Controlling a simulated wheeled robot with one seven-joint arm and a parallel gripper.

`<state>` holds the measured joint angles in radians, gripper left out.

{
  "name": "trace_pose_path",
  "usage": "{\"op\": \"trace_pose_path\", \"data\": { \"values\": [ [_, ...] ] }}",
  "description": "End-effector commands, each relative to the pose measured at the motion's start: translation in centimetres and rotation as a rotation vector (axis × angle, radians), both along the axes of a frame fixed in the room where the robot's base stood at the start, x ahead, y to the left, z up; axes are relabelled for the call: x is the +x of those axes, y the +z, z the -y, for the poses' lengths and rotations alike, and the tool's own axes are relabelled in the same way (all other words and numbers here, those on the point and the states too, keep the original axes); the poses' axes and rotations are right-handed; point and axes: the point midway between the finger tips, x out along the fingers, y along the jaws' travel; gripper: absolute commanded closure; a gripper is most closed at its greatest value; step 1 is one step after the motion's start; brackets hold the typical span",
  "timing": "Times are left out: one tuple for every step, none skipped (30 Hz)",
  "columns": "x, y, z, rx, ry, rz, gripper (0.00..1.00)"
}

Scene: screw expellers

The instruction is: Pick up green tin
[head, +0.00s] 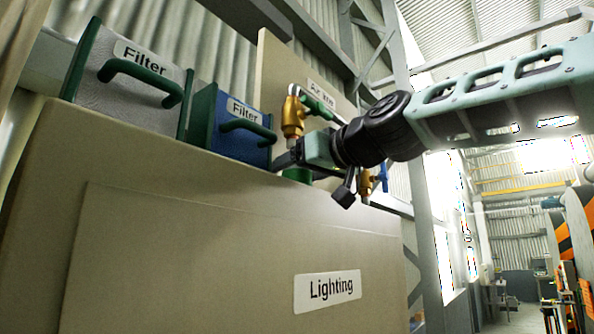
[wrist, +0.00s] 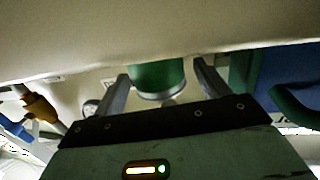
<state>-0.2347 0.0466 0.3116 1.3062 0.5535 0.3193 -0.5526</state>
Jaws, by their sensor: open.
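A green tin (head: 298,175) stands on top of the beige cabinet, mostly hidden behind my gripper and the cabinet's edge in the head view. In the wrist view the green tin (wrist: 157,76) lies between my two fingers, with a silvery rim towards the palm. My gripper (head: 312,181) is open, with one finger on each side of the tin. In the wrist view my gripper (wrist: 161,72) shows a gap between each finger and the tin. I see no contact.
The beige cabinet (head: 190,225) has a "Lighting" label. Two Filter boxes, grey (head: 120,85) and blue (head: 238,132), stand left of my gripper. A brass valve (head: 293,117) stands just behind it, near an "Air line" panel (head: 275,68). Open hall lies right.

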Motion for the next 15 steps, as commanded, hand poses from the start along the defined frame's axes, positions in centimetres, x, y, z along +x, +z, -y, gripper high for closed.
{"op": "trace_pose_path", "data": {
  "values": [
    [0.33,0.21,-0.30,0.001,0.001,-0.001,0.26],
    [0.46,0.13,-0.40,0.000,0.000,0.000,0.26],
    [0.57,0.05,-0.48,0.000,0.000,0.000,0.26],
    [0.61,0.00,-0.50,0.000,0.000,0.000,0.26],
    [0.62,-0.03,-0.51,0.001,-0.001,0.001,0.26],
    [0.62,-0.07,-0.51,0.001,-0.001,0.001,0.26],
    [0.61,-0.09,-0.50,0.000,-0.001,0.001,0.26],
    [0.60,-0.09,-0.49,0.000,-0.001,0.001,0.26],
    [0.60,-0.09,-0.49,0.000,-0.001,0.001,0.26],
    [0.59,-0.09,-0.49,0.000,-0.001,0.001,0.26],
    [0.59,-0.09,-0.49,0.000,-0.001,0.001,0.34],
    [0.59,-0.09,-0.47,0.000,-0.001,0.001,0.45],
    [0.59,-0.09,-0.47,0.000,-0.001,0.001,0.54],
    [0.59,-0.08,-0.47,0.000,-0.001,0.001,0.62],
    [0.58,-0.08,-0.47,0.000,-0.001,0.001,0.73]
  ]
}}
